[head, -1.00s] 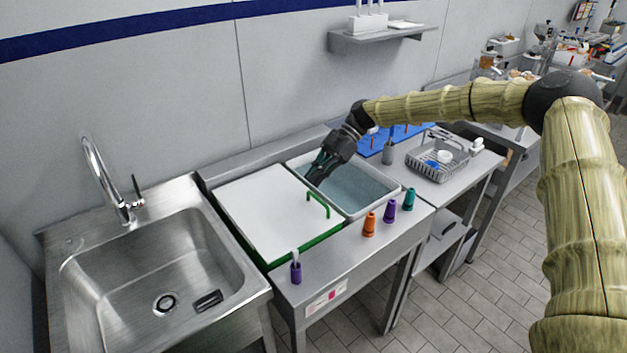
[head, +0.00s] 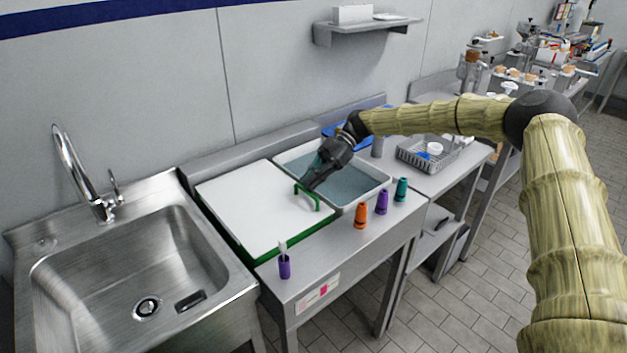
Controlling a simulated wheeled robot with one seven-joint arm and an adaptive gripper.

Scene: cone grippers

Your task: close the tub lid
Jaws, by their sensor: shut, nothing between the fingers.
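The white tub lid (head: 255,212) with green edges and a green handle (head: 317,201) lies to the left of the open tub. The tub (head: 378,188) has a pale rim and bluish water (head: 343,186) showing inside. My gripper (head: 306,187) is shut and empty, with its tips at the handle, near its far end. The picture is too small to tell whether the tips touch the handle. My gripper hides part of the tub's left side.
Orange (head: 361,214), purple (head: 382,202) and teal (head: 401,190) cone-like pieces stand along the counter's front edge. A purple holder (head: 284,265) with a white piece stands in front of the lid. The sink (head: 130,270) is at left, a grey basket (head: 425,154) at right.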

